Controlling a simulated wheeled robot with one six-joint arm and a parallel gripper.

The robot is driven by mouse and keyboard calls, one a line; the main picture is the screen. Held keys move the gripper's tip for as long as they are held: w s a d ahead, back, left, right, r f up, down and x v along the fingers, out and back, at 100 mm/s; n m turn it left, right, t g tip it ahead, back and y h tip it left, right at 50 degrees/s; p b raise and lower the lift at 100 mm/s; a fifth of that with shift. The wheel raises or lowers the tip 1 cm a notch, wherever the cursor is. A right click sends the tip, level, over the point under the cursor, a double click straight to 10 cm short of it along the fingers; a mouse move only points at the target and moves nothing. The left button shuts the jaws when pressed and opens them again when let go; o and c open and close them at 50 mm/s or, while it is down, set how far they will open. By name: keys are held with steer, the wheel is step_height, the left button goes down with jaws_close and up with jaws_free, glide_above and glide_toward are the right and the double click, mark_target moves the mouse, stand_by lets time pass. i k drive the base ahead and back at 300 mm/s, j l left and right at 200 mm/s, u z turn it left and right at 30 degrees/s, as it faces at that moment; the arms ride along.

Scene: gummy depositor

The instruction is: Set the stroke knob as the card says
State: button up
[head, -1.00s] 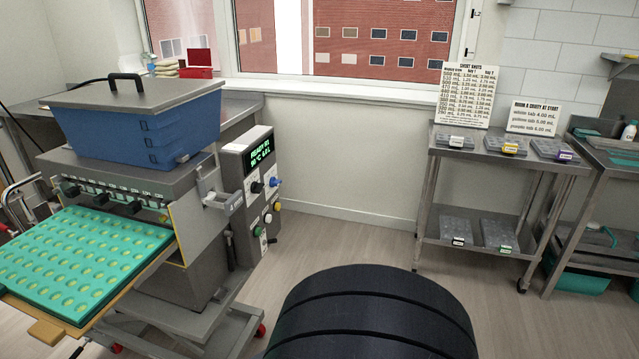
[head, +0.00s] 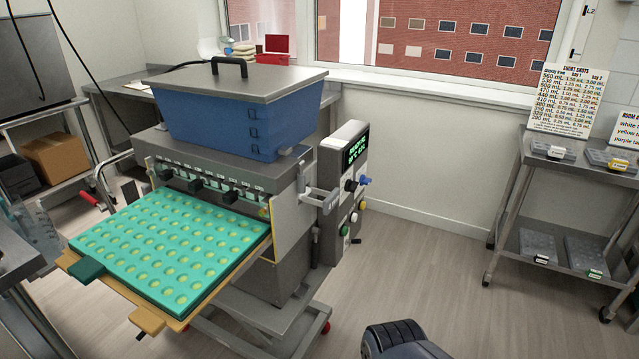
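The depositor has a blue hopper (head: 235,115) and a grey control panel (head: 340,195) on its right side. The panel carries a dark display (head: 357,148) with green text too small to read surely. My gripper is not in view.
A teal mould tray (head: 170,250) sticks out from the depositor's front. A steel cart (head: 520,190) at right holds grey moulds, and a second card (head: 625,130) is cut by the frame edge. The floor (head: 430,270) between depositor and cart is clear.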

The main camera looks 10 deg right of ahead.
mark_target(363, 180)
steer(key=i+l+z, duration=0.1)
steer(key=z, duration=0.3)
steer(key=i+l+u, duration=0.1)
steer(key=i, duration=0.4)
steer(key=i+l+u, duration=0.1)
steer(key=i+l, duration=0.25)
steer(key=i, duration=0.15)
steer(key=i+l+u, duration=0.1)
steer(key=i+l, duration=0.15)
steer(key=i, duration=0.2)
